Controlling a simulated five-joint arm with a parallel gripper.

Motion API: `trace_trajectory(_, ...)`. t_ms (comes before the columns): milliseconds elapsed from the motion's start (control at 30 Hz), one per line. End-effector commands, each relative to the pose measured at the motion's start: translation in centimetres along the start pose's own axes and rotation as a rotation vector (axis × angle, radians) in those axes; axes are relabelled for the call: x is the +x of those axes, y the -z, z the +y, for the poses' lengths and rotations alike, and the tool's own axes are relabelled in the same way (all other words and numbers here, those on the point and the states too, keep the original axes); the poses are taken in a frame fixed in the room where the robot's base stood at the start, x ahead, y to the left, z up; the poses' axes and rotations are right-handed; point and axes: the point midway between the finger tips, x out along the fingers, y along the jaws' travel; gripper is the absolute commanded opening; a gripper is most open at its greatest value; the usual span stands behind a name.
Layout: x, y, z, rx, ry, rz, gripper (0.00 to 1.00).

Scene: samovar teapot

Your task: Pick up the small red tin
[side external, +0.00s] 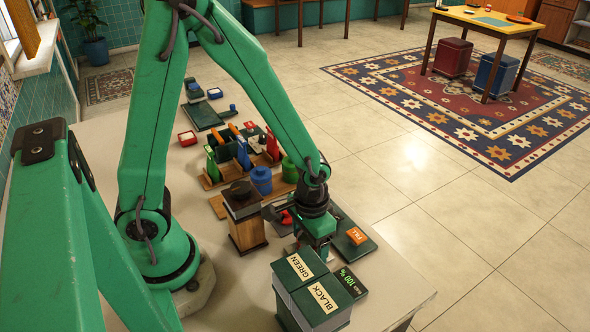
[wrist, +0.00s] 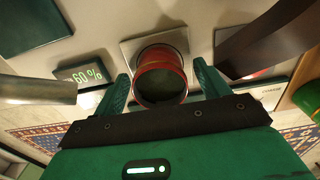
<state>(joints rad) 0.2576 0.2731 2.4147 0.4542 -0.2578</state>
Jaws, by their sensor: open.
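The small red tin (wrist: 161,68) shows in the wrist view with a dark round top and gold-coloured rims. It sits on a pale square pad (wrist: 128,48). My gripper (wrist: 163,84) is open, with one green finger on each side of the tin and a gap visible beside it. The finger tips are mostly hidden there.
A box labelled GREEN and BLACK (side external: 312,290) stands right in front of my gripper. A wooden box with a dark top (side external: 243,215) stands to the left. Blue (side external: 261,180) and green (side external: 289,168) canisters stand behind.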

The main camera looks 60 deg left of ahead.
Motion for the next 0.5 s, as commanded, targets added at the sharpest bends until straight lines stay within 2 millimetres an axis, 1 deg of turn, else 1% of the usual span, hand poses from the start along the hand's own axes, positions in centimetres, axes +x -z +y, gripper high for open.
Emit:
trace_trajectory(233,-0.03,0.01,0.00,0.000,0.000,0.000,0.75)
trace_trajectory(367,-0.03,0.01,0.00,0.000,0.000,0.000,0.49)
trace_trajectory(400,-0.03,0.01,0.00,0.000,0.000,0.000,0.41)
trace_trajectory(467,-0.03,0.01,0.00,0.000,0.000,0.000,0.29)
trace_trajectory(500,-0.03,0.01,0.00,0.000,0.000,0.000,0.25)
